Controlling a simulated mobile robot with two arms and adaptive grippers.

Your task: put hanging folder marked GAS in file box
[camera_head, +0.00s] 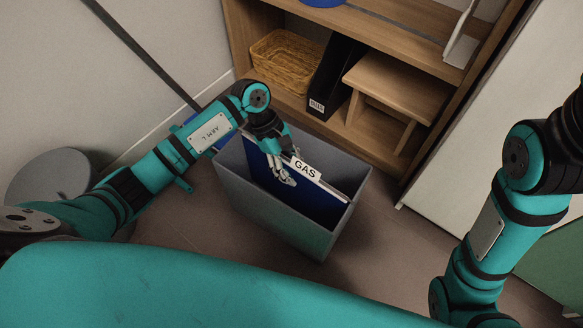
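The blue hanging folder (320,206) has a white tab marked GAS (306,169) on its top edge. It stands upright inside the grey file box (278,226), its lower part hidden by the box's near wall. My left gripper (283,175) reaches down from the back left over the box. Its fingers are against or just in front of the folder's near face, left of the tab. Whether they pinch the folder is not clear. My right arm comes down at the right edge, and its gripper is out of view.
A wooden shelf (400,40) stands behind the box, holding a wicker basket (285,60), a black file holder (335,72) and a small wooden stool (398,88). A grey round bin (50,175) is at the left. Brown floor (385,240) is clear right of the box.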

